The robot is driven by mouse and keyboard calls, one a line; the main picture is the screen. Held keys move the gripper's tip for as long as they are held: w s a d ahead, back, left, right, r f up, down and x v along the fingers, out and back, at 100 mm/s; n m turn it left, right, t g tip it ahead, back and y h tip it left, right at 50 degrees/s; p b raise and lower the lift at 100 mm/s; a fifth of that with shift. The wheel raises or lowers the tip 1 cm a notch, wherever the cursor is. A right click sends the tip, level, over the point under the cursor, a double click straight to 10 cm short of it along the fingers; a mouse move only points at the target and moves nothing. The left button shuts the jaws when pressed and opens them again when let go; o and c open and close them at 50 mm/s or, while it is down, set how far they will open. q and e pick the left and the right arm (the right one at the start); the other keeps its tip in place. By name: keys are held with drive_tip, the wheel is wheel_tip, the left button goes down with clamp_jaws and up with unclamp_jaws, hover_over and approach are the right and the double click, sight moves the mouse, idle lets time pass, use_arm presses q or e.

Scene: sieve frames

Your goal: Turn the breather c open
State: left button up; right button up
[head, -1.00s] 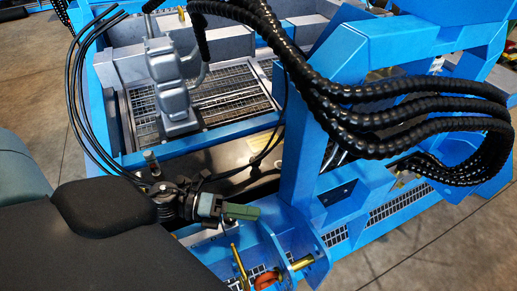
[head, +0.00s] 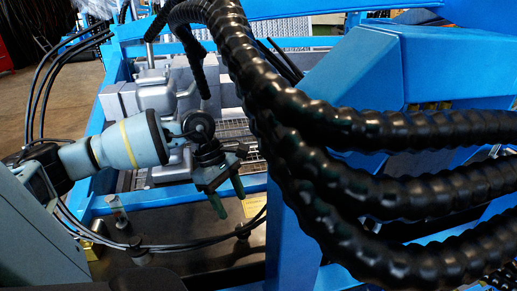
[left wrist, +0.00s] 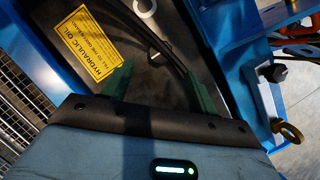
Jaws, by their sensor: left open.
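My left gripper (head: 228,197) is open and empty, its two green fingers pointing down above the dark tank top (head: 190,262). A dark round fitting (head: 243,230) stands just below the fingertips in the picture. A grey upright cap (head: 117,206) and a small knob (head: 140,252) stand further left. A pale round cap (left wrist: 145,7) shows at the top of the wrist view. No letters mark the breathers, so I cannot tell which is c. My right gripper is out of view.
Thick black hoses (head: 330,125) hang close to the right of my gripper. Blue frame beams (head: 345,80) surround the tank. A yellow hydraulic oil label (left wrist: 86,44) lies on the tank. A black knob (left wrist: 280,71) and a brass ring (left wrist: 289,132) are at right.

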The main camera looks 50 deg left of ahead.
sight(243, 228)
use_arm(q)
drive_tip(key=b+x, duration=0.1)
drive_tip(key=x, duration=0.5)
drive_tip(key=shift+d+f+b, duration=0.2)
drive_tip(key=shift+f+b, duration=0.1)
drive_tip(key=shift+b, duration=0.1)
drive_tip(key=shift+w+d+f, duration=0.1)
drive_tip(key=shift+d+f, duration=0.1)
drive_tip(key=shift+f, duration=0.25)
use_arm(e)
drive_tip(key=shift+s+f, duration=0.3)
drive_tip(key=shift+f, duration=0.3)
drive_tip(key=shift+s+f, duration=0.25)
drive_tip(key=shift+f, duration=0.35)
use_arm(q)
drive_tip(key=c, duration=1)
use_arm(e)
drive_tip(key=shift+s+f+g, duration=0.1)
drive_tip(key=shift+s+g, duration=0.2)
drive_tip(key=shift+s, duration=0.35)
